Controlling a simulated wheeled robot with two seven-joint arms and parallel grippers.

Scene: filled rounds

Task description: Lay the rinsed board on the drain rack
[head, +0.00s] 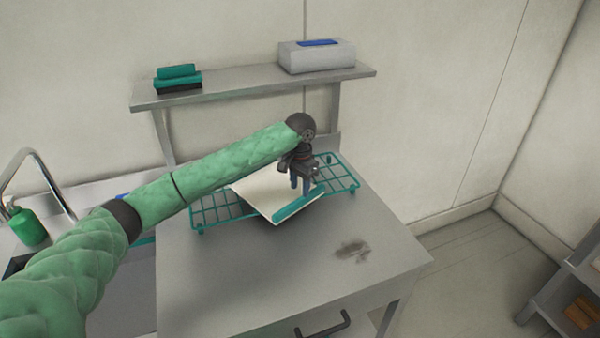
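The board (263,191) is a pale flat panel with a teal strip (290,209) along its near right edge. It lies over the teal wire drain rack (209,215), with its near corner past the rack's front rail. Whether it rests fully flat on the wires is hard to tell. My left gripper (301,190) points down over the board's right part, close to the teal strip. Its two dark fingers show apart, with a gap between them; contact with the board is unclear. My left arm hides part of the rack and board. My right gripper is not in view.
The grey counter (240,285) has a dark smudge (352,250) and free room in front of the rack. A green bottle (27,226) and tap (43,160) stand at left.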

